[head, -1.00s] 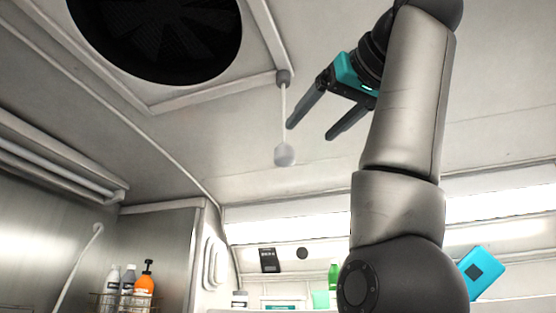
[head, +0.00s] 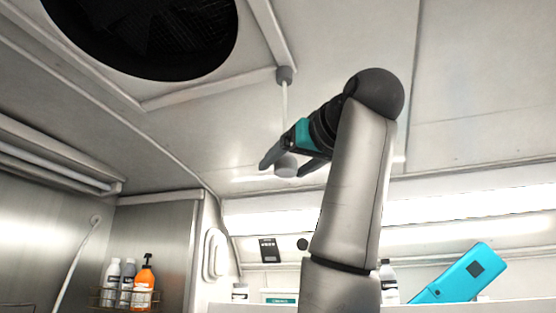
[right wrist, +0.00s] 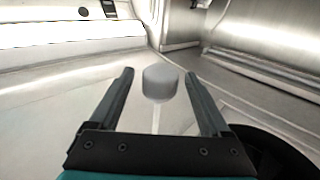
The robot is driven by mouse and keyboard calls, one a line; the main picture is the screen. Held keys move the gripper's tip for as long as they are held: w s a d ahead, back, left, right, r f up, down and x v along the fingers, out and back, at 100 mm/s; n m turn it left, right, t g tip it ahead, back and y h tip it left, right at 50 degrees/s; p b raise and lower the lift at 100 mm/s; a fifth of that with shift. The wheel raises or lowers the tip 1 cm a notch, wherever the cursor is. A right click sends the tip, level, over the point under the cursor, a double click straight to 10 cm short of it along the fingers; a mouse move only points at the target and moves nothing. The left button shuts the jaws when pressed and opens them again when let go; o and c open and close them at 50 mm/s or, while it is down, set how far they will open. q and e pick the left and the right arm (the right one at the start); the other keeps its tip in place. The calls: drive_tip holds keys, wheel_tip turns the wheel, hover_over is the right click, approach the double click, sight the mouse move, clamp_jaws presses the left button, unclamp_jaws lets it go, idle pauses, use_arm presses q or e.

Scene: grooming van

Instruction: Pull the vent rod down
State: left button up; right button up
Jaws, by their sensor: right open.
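The vent rod (head: 285,98) hangs from a grey mount beside the ceiling vent, with a pale grey knob (head: 286,165) at its lower end. My right gripper (head: 283,166) is open at the knob's height, one finger on each side of it in the head view. In the right wrist view the knob (right wrist: 160,83) stands between the two open fingers, with a visible gap on both sides. I cannot tell whether the gripper touches it. My left gripper is not in view.
The round dark ceiling vent (head: 150,35) is at upper left. A wire rack of bottles (head: 143,280) hangs on the left wall. A blue device (head: 455,275) is at lower right. The ceiling right of the rod is clear apart from my right arm.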

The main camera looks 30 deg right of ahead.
drive_tip(key=shift+w+d+p, duration=0.15)
drive_tip(key=shift+w+p, duration=0.45)
drive_tip(key=shift+w, duration=1.3)
drive_tip(key=shift+c, duration=0.3)
clamp_jaws()
